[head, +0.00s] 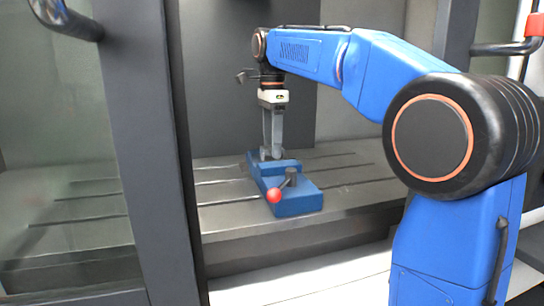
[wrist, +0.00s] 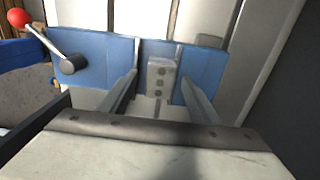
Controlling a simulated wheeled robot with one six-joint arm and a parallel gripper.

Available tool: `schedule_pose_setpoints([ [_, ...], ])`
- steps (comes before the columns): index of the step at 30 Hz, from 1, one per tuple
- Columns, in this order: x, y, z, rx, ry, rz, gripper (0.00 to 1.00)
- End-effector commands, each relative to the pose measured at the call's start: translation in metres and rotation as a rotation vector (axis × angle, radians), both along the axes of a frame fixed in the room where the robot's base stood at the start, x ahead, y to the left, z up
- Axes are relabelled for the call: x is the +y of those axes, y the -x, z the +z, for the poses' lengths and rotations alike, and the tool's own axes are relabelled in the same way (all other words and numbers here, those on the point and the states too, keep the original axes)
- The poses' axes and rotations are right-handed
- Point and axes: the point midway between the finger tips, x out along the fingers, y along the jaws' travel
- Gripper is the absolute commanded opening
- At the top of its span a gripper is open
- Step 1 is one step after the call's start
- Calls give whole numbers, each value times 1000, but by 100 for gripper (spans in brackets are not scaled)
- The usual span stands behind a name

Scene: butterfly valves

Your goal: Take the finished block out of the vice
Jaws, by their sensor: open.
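The blue vice (head: 297,203) sits on the machine table, its lever ending in a red ball (head: 274,196). In the wrist view the vice (wrist: 95,58) fills the upper middle, with the lever (wrist: 48,44) at its left. The block (wrist: 161,70) is small and grey with dark round holes, and stands in the gap of the vice. My gripper (head: 271,153) points down over the far part of the vice. In the wrist view its open fingers (wrist: 159,82) lie left and right of the block, apart from it. The block cannot be made out in the head view.
The slotted machine table (head: 345,175) is bare around the vice. A dark door frame (head: 150,150) stands at the left of the opening. The dark back wall of the enclosure (head: 225,75) rises behind my gripper.

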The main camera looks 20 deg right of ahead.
Motion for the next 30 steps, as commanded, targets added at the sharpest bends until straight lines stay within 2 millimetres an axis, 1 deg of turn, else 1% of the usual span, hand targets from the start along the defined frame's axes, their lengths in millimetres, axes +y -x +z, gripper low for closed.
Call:
schedule_pose_setpoints([
  [1,0,0,0,0,0,0,56],
  [2,0,0,0,0,0,0,54],
  [3,0,0,0,0,0,0,44],
  [5,0,0,0,0,0,0,30],
  [6,0,0,0,0,0,0,20],
  [8,0,0,0,0,0,0,6],
  [9,0,0,1,0,0,0,1],
  [16,0,0,2,-1,0,0,2],
  [20,0,-1,12,-2,0,0,2],
  [23,0,-1,27,-3,0,0,2],
  [27,0,-1,54,-4,0,0,2],
  [30,0,-1,71,-3,0,0,2],
])
